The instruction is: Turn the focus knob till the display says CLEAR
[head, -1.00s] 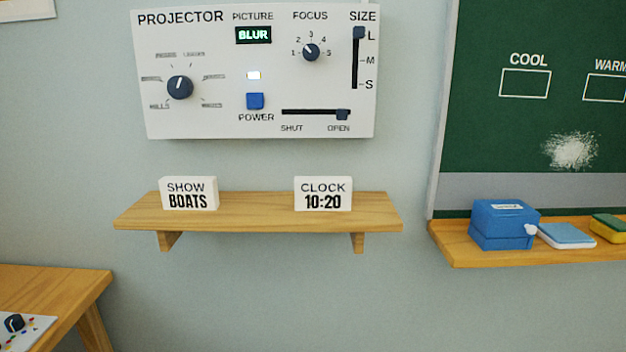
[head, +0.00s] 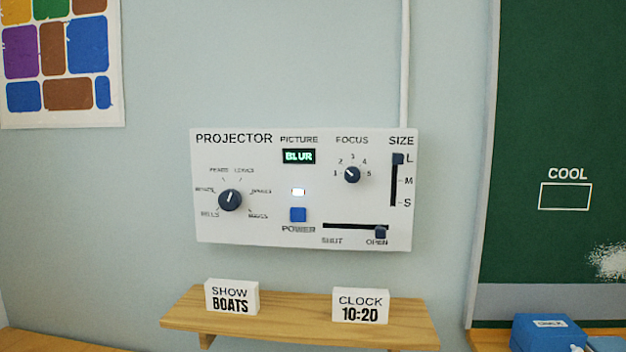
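The white projector panel (head: 265,225) is fixed to the wall in the middle of the head view. The small dark focus knob (head: 352,175) is at its upper right, ringed by the numbers 1 to 5. Its pointer seems to aim to the upper left, near 1 or 2. The picture display (head: 299,156) reads BLUR in light letters. Neither of my grippers shows in the view.
The panel also has a larger dial (head: 230,200), a blue power button (head: 298,215), a size slider (head: 398,159) at L and a shutter slider (head: 380,232) at OPEN. A wooden shelf (head: 300,321) below holds the SHOW BOATS sign (head: 231,297) and the CLOCK sign (head: 360,306).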

